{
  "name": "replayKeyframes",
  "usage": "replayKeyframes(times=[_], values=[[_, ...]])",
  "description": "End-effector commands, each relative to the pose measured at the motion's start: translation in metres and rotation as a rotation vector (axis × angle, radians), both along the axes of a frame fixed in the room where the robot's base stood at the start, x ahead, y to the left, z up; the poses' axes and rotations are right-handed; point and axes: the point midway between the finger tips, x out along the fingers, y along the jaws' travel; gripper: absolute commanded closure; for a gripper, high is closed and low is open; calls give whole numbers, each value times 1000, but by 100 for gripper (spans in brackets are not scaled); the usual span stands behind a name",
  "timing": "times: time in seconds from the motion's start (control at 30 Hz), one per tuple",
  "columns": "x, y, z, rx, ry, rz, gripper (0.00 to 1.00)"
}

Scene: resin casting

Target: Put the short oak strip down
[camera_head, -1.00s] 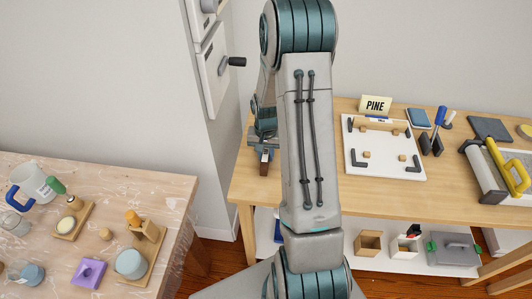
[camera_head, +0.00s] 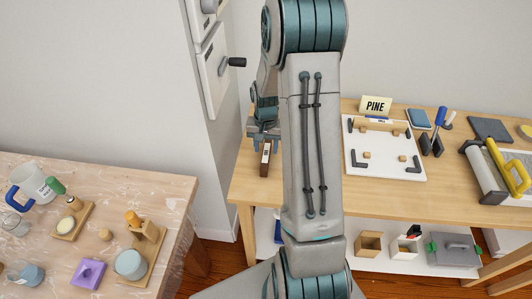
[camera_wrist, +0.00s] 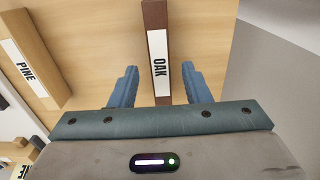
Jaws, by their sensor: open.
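The short oak strip (camera_head: 265,162) is dark brown with a white label and lies at the left end of the wooden bench (camera_head: 300,215). In the wrist view the strip (camera_wrist: 155,20) runs from the top edge down between my fingers, with OAK on its label. My gripper (camera_wrist: 159,68) is open, with a gap between each blue finger and the strip. In the head view my gripper (camera_head: 266,138) is at the strip's far end, partly hidden by my arm.
A light strip labelled PINE (camera_wrist: 29,60) lies left of the oak in the wrist view. A white board (camera_head: 385,150) with black corner stops and a PINE sign (camera_head: 375,105) are further right. A grey wall stands left of the bench.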

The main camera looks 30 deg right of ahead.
Motion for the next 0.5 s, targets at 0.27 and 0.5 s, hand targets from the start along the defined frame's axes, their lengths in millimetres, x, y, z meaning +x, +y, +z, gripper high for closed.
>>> replayKeyframes(times=[0.27, 0.5], values=[[1, 0, 57, -1, -5, -1, 57], [0, 1, 80, -1, -4, 3, 57]])
